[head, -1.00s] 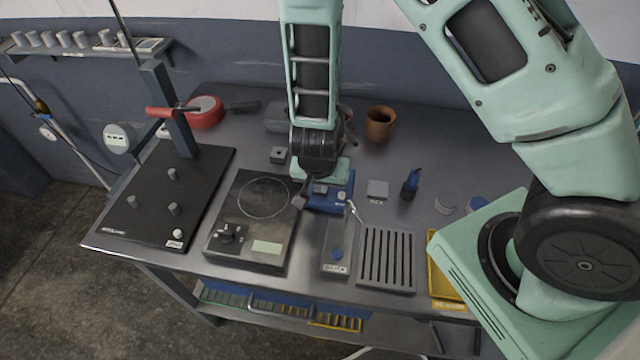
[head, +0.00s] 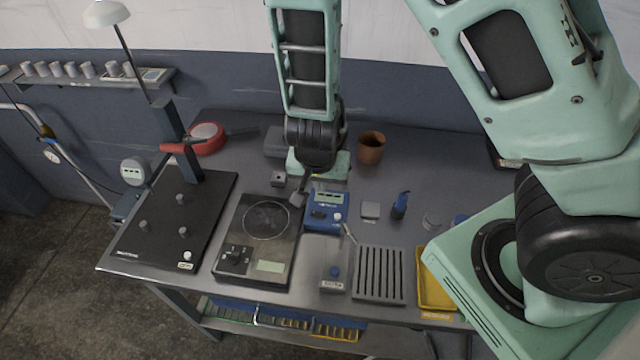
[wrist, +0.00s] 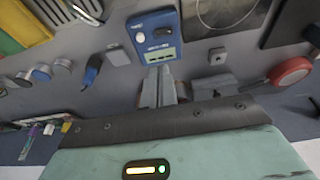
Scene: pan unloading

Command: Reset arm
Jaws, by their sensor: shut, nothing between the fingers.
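My gripper (head: 298,198) hangs above the bench between the black balance and the small blue device. In the wrist view its two fingers (wrist: 159,72) are together with nothing visible between them. The blue device (head: 326,208) with a small display lies just beyond the fingertips in the wrist view (wrist: 153,34). The black balance (head: 257,240) has a round pan area on top, which looks empty. My arm folds down from the top of the head view and hides part of the back of the bench.
A brown cup (head: 371,148) stands at the back.

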